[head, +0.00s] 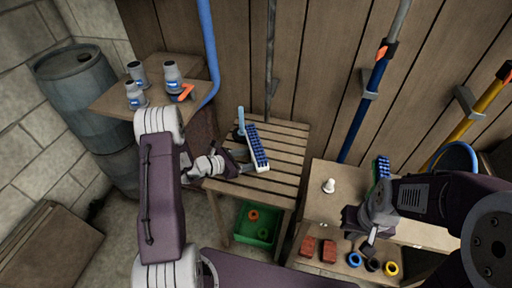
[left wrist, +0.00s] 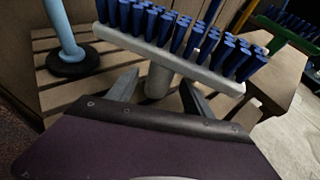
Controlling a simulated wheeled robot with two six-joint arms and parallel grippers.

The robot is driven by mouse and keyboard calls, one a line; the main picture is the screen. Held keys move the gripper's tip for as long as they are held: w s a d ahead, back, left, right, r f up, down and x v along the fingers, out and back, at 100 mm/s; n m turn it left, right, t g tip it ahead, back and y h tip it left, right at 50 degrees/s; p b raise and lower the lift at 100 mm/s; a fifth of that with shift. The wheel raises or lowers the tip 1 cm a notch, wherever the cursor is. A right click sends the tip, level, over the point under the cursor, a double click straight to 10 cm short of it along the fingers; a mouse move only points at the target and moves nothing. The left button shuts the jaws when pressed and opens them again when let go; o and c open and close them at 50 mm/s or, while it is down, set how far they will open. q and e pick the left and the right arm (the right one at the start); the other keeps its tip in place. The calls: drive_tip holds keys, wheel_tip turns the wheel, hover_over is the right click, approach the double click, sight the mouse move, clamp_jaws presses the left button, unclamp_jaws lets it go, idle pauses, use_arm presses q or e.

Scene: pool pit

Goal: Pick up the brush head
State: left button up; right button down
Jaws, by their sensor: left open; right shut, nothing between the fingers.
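The brush head (head: 259,158), a white bar with rows of blue bristles, lies on the slatted table. It also shows large in the left wrist view (left wrist: 180,54), bristles up, with a pale stub below the bar. My left gripper (head: 243,161) is at the near side of the brush head. In the left wrist view its two fingers (left wrist: 158,92) are apart, one on each side of the stub; I cannot tell whether they touch it. My right gripper (head: 367,246) is shut and empty over the front of the right bench.
A light blue rod with a dark round base (head: 240,121) stands close left of the brush head. A second, green-backed brush (head: 381,168) and a white fitting (head: 329,185) are on the right bench. A green crate (head: 243,229) is below. Poles lean on the wall.

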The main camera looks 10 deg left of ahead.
sight(251, 150)
use_arm(q)
drive_tip(key=shift+x, duration=0.9)
drive_tip(key=shift+a, duration=0.1)
clamp_jaws()
wheel_tip(251, 150, up, 5)
drive_tip(key=shift+f+p, duration=0.2)
drive_tip(key=shift+p, duration=0.2)
drive_tip(key=s+d+r, duration=0.2)
drive_tip(key=d+r, duration=0.4)
drive_tip(key=d, duration=0.5)
drive_tip(key=shift+d+r, duration=0.2)
drive_tip(key=shift+d, duration=0.1)
